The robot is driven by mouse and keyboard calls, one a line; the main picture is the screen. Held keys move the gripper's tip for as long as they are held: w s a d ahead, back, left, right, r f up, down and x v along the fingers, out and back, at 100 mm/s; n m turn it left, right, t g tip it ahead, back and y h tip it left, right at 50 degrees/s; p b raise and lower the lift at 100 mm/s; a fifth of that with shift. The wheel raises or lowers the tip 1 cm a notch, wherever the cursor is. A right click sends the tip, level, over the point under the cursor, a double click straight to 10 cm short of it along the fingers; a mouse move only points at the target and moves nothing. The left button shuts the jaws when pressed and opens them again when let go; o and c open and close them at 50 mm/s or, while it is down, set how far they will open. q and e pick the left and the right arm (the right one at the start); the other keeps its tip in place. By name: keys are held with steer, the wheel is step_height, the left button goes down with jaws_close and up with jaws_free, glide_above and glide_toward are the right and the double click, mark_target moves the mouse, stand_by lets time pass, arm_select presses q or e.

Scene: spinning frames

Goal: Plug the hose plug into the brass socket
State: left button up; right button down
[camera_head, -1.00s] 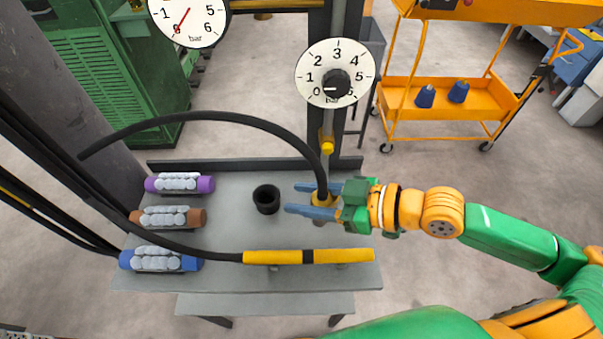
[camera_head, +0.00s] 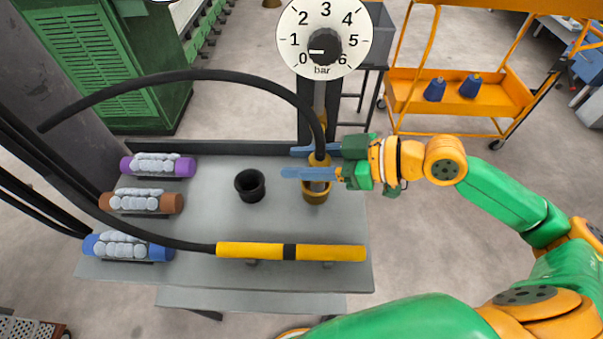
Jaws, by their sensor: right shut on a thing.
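The black hose (camera_head: 215,76) arches over the bench from the left and comes down to the hose plug (camera_head: 320,158), a brass-coloured end piece. My right gripper (camera_head: 312,163) comes in from the right with its blue fingers closed around the plug, which partly hide it. The brass socket (camera_head: 316,194) stands on the grey bench just below the plug in the picture. The fingers overlap the socket's upper part, so I cannot tell the exact gap between plug and socket. My left gripper is not in view.
A black cup-like socket (camera_head: 250,187) stands left of the brass one. A yellow bar (camera_head: 290,252) lies along the bench's front. Purple, brown and blue rollers (camera_head: 157,165) sit at the left. A pressure dial (camera_head: 323,40) stands behind. An orange cart (camera_head: 460,105) is at the back right.

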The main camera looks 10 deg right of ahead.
steer(key=shift+w+d+f, duration=0.1)
steer(key=shift+w+f, duration=0.05)
steer(key=shift+w, duration=0.7)
steer(key=shift+w+d+f+b, duration=0.1)
steer(key=shift+w+f+b, duration=0.05)
steer(key=shift+f+b, duration=0.5)
steer(key=shift+w+d+f+b, duration=0.1)
steer(key=shift+f+b, duration=0.45)
steer(key=shift+b, duration=0.05)
steer(key=shift+f+b, duration=0.75)
steer(key=shift+f, duration=0.2)
steer(key=shift+f, duration=0.25)
steer(key=shift+c, duration=1.8)
jaws_free()
